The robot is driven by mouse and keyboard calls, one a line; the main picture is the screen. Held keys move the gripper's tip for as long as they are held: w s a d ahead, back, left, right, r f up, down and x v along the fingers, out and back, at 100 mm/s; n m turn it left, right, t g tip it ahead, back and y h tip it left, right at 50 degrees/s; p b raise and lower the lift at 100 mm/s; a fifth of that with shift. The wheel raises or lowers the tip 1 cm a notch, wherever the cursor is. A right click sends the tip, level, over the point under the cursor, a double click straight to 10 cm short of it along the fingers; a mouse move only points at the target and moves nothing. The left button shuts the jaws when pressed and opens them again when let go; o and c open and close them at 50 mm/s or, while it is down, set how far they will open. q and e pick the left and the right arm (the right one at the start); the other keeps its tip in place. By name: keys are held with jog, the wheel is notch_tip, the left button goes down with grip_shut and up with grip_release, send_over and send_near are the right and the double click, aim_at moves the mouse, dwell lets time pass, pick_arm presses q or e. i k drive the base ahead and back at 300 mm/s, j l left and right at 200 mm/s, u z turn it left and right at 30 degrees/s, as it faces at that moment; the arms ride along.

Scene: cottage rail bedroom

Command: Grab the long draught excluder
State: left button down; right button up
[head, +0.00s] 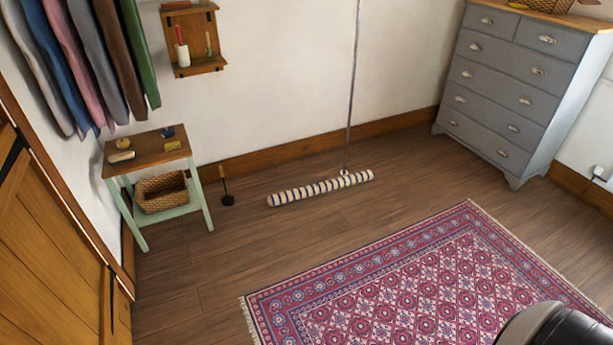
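The long draught excluder (310,190) is a striped cream and dark fabric roll. It lies on the wooden floor in the head view, a little out from the back wall, with its right end angled slightly away. A cord (350,90) hangs down from above the top of the picture, and a small pale ring (344,173) at its lower end is at the roll's right part. I cannot tell whether the ring is fastened to it. Neither gripper shows. A dark rounded shape at the bottom right corner seems to be part of me.
A patterned red rug (420,280) covers the floor in front. A small side table (150,150) with a basket (162,192) stands at left, a dark upright object (227,198) beside it. A grey chest of drawers (515,85) stands at right. Bare floor surrounds the roll.

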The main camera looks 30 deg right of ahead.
aim_at(292, 194)
jog(key=i+l+z, duration=0.35)
jog(key=i, duration=0.35)
jog(key=i+z, duration=0.4)
jog(key=i, duration=0.3)
